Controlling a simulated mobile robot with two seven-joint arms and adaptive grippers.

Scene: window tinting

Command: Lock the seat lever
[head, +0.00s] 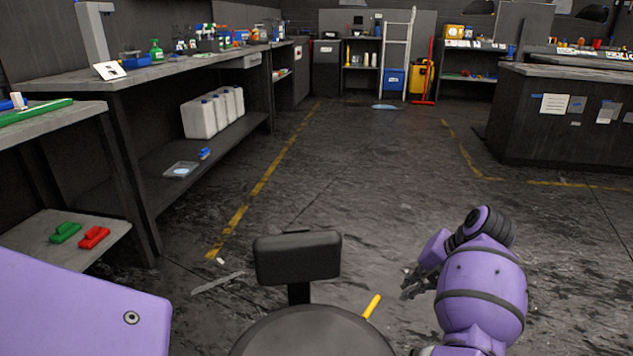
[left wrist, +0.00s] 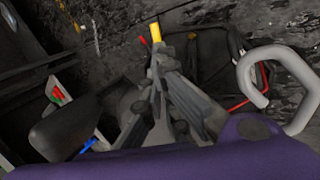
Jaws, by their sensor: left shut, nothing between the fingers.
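A dark stool stands at the bottom middle of the head view, with a seat (head: 308,335) and an upright backrest (head: 298,257). The yellow seat lever (head: 373,306) sticks out from the seat's right side, angled up and right. My left gripper (head: 408,288) is right of the lever in the head view; its fingers are small and dark there. In the left wrist view the left gripper (left wrist: 160,62) is shut and empty, its tips close below the yellow lever end (left wrist: 155,32). I cannot tell whether they touch. The backrest (left wrist: 65,127) shows at lower left. My right gripper is in neither view.
A workbench (head: 150,72) runs along the left, with white jugs (head: 213,112) on its shelf. A green block (head: 64,233) and a red block (head: 94,237) lie on a low shelf. A counter (head: 545,120) stands at right. The middle floor is clear.

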